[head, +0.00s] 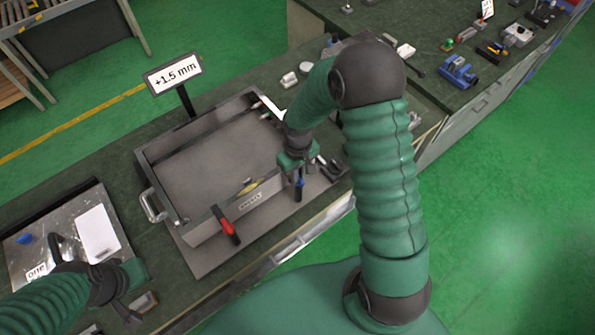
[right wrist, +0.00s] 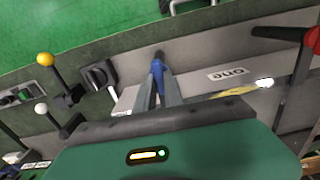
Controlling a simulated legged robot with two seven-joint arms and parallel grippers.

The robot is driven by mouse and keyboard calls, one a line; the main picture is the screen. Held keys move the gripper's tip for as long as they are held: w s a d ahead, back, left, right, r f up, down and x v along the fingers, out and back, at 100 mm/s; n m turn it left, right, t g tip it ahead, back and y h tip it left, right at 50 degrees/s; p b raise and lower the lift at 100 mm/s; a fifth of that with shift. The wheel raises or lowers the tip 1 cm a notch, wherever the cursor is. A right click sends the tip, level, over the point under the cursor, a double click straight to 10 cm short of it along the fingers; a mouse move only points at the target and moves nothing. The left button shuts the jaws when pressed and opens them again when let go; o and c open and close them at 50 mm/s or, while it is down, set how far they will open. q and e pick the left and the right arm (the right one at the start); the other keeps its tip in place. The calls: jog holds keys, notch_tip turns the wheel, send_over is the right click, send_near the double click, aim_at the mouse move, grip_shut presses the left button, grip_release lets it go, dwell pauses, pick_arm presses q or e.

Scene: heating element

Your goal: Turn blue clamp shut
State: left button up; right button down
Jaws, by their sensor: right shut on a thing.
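The blue clamp (head: 299,183) is at the front right corner of the grey metal box (head: 187,221). It also shows in the right wrist view (right wrist: 157,68), with its blue handle between my fingers. My right gripper (head: 299,172) is shut on this handle, and my wrist hides part of the clamp in the head view. A red clamp (head: 228,226) is at the box's front left and also shows in the right wrist view (right wrist: 312,40). My left gripper (head: 128,311) is at the lower left, apart from the box; its finger gap is unclear.
A sign reading "+1.5 mm" (head: 173,74) stands behind the box. A metal plate with a white card (head: 97,233) lies at the left. Yellow and white knobs (right wrist: 45,59) stand beside the clamp. A blue device (head: 458,71) and several tools lie on the right bench.

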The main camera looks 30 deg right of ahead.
jog(key=shift+s+f+n, duration=0.1)
jog(key=shift+s+n, duration=0.15)
jog(key=shift+n, duration=0.05)
jog(key=c, duration=1.8)
grip_release()
jog(key=shift+o, duration=1.8)
jog(key=shift+s, duration=0.1)
jog(key=shift+w+r, duration=0.2)
jog(key=shift+r, duration=0.2)
notch_tip(320, 180, up, 16)
jog(key=b, duration=0.2)
jog(key=shift+r, duration=0.15)
